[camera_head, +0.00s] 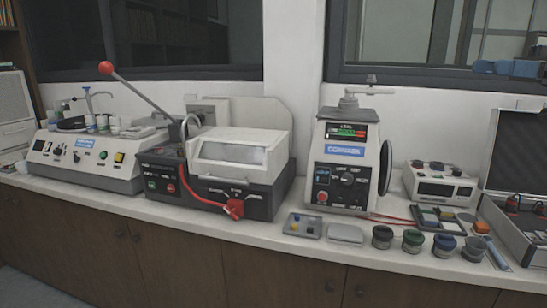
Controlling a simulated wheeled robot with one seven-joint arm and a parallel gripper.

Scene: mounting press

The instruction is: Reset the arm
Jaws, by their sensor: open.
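The mounting press (345,150) stands upright right of the middle of the counter, with a lit display, a dial, a red button and a metal handle (362,90) on top. A black handwheel (385,168) is on its right side. Left of it is a machine with a pale hood (235,152), which looks closed. A long lever with a red knob (105,68) rises from that machine and leans to the left.
The counter (270,228) runs across the view. A tray (303,226), a pale lid (345,233) and several jars (413,241) stand near its front edge. An open case (520,215) is at the far right. Another machine (85,158) stands left.

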